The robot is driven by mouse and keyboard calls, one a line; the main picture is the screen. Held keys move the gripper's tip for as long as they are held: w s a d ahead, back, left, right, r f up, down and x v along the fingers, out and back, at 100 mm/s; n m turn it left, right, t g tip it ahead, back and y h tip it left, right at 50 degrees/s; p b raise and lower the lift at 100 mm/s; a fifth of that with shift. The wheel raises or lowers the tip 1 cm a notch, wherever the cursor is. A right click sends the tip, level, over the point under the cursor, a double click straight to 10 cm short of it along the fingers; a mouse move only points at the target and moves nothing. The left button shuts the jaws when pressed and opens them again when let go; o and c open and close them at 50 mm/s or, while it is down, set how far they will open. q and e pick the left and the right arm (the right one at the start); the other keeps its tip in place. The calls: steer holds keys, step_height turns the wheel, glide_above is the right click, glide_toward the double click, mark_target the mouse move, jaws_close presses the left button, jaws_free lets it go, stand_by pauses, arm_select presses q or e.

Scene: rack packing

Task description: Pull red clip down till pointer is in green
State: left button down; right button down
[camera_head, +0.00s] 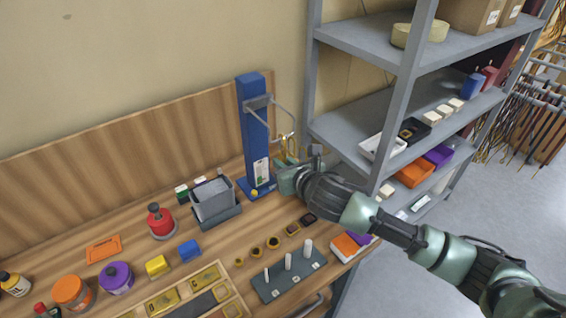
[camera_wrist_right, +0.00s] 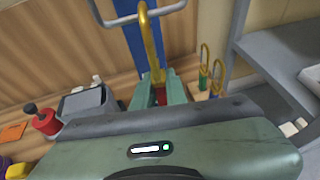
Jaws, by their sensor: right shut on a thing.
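A blue stand (camera_head: 254,130) rises from the bench with a grey bracket (camera_head: 270,103) at its top. A white scale card with a green patch (camera_head: 261,172) is low on the stand; I cannot make out the pointer. My right gripper (camera_head: 287,163) is just right of the stand, below the bracket. In the right wrist view a yellow hook (camera_wrist_right: 150,40) hangs from the bracket down to the fingers. There the right gripper (camera_wrist_right: 160,92) is shut on the red clip (camera_wrist_right: 161,96), mostly hidden between its fingers. My left gripper is out of view.
A grey bin (camera_head: 212,200) stands left of the stand, with a red weight-like object (camera_head: 160,221) beside it. A grey peg block (camera_head: 289,274) is in front. A grey shelf rack (camera_head: 400,95) is close on the right. Two yellow-looped clips (camera_wrist_right: 211,75) stand right of the gripper.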

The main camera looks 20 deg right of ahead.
steer(key=c, duration=1.3)
jaws_free()
steer(key=shift+c, duration=0.2)
steer(key=shift+s, duration=0.1)
